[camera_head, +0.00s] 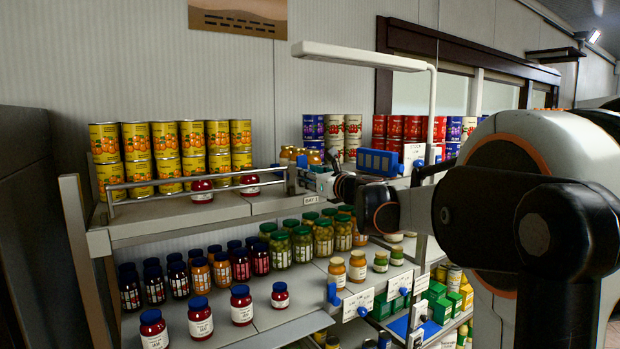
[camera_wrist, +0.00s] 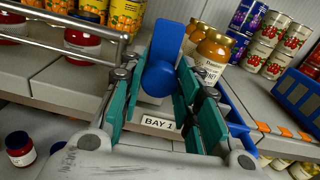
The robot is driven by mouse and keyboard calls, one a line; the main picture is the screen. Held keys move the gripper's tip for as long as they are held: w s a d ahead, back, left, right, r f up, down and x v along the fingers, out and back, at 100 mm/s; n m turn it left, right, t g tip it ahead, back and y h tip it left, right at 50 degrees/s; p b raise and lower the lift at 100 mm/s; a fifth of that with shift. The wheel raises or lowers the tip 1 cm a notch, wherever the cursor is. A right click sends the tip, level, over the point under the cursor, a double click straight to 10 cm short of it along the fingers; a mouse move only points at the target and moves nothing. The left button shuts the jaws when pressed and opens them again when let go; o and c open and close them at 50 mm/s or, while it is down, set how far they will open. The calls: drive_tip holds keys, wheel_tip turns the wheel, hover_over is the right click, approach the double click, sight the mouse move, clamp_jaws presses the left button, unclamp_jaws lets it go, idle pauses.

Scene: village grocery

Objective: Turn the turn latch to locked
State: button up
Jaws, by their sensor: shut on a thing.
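The blue turn latch (camera_wrist: 166,50) stands at the shelf edge above the BAY 1 label (camera_wrist: 158,123) in the wrist view. It looks slightly tilted, with its rounded lower end between the teal fingers of my gripper (camera_wrist: 160,82). My gripper is shut on the latch. In the head view my gripper (camera_head: 328,183) is at the front of the upper shelf, at the right end of the metal rail. There my wrist and gripper mostly hide the latch. I cannot tell its lock state.
A metal rail (camera_head: 205,181) runs along the upper shelf left of my gripper, with yellow cans (camera_head: 190,138) behind it. Orange jars (camera_wrist: 214,50) stand just behind the latch. A blue crate-like object (camera_head: 378,162) is to the right. Several jars fill the lower shelf.

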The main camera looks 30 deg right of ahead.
drive_tip(key=shift+a+f+n+b, duration=0.15)
drive_tip(key=shift+n+b, duration=0.95)
drive_tip(key=shift+n, duration=3.2)
drive_tip(key=shift+a+f+n+b, duration=0.1)
drive_tip(key=shift+n+b, duration=0.95)
drive_tip(key=shift+n, duration=3.25)
drive_tip(key=o, duration=1)
drive_tip(key=shift+o, duration=0.2)
drive_tip(key=shift+r, duration=0.1)
